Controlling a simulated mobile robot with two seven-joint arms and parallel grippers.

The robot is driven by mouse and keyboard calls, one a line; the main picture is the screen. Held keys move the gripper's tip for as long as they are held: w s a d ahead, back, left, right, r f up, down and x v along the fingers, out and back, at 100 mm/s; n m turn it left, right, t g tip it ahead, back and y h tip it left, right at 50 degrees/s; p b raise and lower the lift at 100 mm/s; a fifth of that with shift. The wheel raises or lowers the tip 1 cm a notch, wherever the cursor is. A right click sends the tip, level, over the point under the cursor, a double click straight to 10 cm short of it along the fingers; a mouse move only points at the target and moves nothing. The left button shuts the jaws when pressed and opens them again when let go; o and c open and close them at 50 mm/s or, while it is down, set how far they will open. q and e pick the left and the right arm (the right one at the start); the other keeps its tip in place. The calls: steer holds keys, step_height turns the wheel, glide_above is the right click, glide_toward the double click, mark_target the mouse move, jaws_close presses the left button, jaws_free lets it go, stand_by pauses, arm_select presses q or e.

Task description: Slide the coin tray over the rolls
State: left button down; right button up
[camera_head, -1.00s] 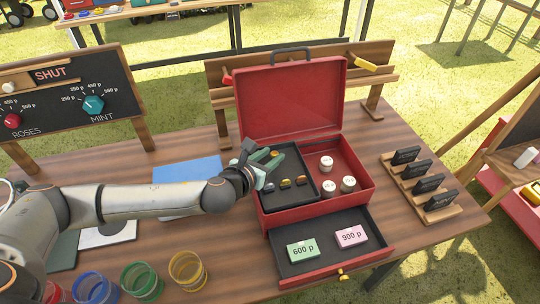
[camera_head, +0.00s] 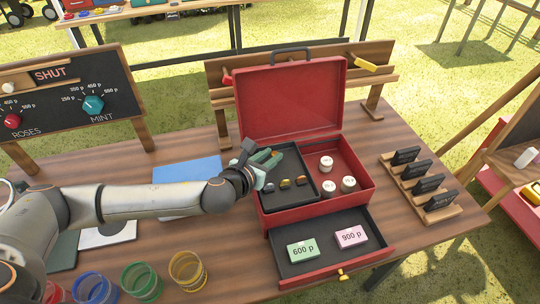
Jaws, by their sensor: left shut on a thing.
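The red cash box (camera_head: 352,197) stands open on the table with its lid up. The black coin tray (camera_head: 304,205) lies in the left part of the box and holds several coins. Three white rolls (camera_head: 348,184) stand uncovered in the right part of the box, beside the tray. My left gripper (camera_head: 268,160) reaches in from the left and is shut at the tray's left edge; its fingers hide part of that edge. My right gripper is not in view.
The box's front drawer (camera_head: 320,268) is pulled out, holding a green 600 p bundle (camera_head: 303,250) and a pink 900 p bundle (camera_head: 351,236). A wooden rack with black cards (camera_head: 419,180) stands right. Coloured glass jars (camera_head: 188,269) stand front left.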

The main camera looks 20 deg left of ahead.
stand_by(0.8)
arm_select(q)
steer(key=shift+w+d, duration=0.15)
steer(key=w+d, duration=0.2)
steer(key=d, duration=0.1)
steer(key=w+d+p, duration=0.1)
steer(key=w+d, duration=0.1)
steer(key=d, duration=0.2)
steer(key=w+d+p, duration=0.1)
steer(key=w+d, duration=0.2)
steer(key=shift+d, duration=0.2)
steer(key=shift+w+d, duration=0.25)
steer(key=shift+d, duration=0.2)
steer(key=shift+r, duration=0.1)
steer(key=c, duration=1.1)
jaws_free()
steer(key=shift+c, duration=0.2)
steer(key=shift+o, duration=0.7)
steer(key=shift+w+d, duration=0.15)
